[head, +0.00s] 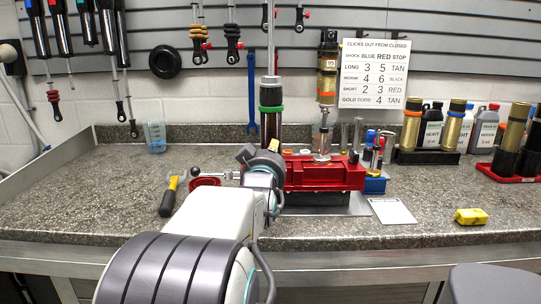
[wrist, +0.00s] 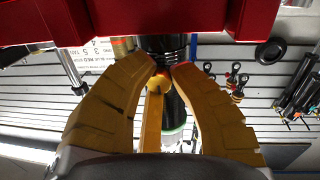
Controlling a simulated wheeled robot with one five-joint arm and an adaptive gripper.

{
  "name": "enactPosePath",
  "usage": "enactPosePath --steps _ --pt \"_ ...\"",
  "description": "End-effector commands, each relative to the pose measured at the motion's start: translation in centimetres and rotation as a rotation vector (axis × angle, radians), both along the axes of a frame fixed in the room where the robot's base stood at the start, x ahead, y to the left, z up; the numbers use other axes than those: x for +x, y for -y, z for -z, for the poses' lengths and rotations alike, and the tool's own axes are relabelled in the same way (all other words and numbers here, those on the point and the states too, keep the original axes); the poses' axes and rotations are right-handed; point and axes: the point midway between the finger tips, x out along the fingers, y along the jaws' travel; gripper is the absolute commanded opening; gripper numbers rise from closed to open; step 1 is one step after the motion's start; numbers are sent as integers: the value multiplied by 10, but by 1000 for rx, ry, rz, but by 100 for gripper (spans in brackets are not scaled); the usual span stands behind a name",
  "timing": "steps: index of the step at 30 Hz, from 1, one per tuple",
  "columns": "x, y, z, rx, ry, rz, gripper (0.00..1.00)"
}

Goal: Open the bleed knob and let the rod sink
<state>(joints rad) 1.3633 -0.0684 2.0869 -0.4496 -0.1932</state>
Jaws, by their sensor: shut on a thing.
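In the head view a dark shock with a green ring (head: 271,109) stands upright behind my gripper, and a thin grey rod (head: 271,40) rises from its top. My gripper (head: 268,160) is at the lower part of this shock, in front of the red clamp block (head: 325,174). In the wrist view the yellow fingers of my gripper (wrist: 164,68) are closed on a small orange-yellow knob (wrist: 160,80). The dark shock body (wrist: 172,104) shows behind them. The knob is hidden in the head view, and its turn position cannot be told.
A yellow-handled tool (head: 169,195) lies left of my arm. A yellow block (head: 471,216) and a white card (head: 392,211) lie at right. The left counter is mostly clear.

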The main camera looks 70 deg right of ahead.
Motion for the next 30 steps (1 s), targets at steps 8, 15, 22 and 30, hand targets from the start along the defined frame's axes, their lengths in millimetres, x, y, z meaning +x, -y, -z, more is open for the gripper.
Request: enactPosePath --steps 8,15,22,30 --pt "0 0 -1 -37 -91 2 0" --pt "0 0 -2 -36 -91 2 0" --pt "0 0 -1 -35 -92 1 32" --pt "-1 -4 -1 -34 -91 1 32"
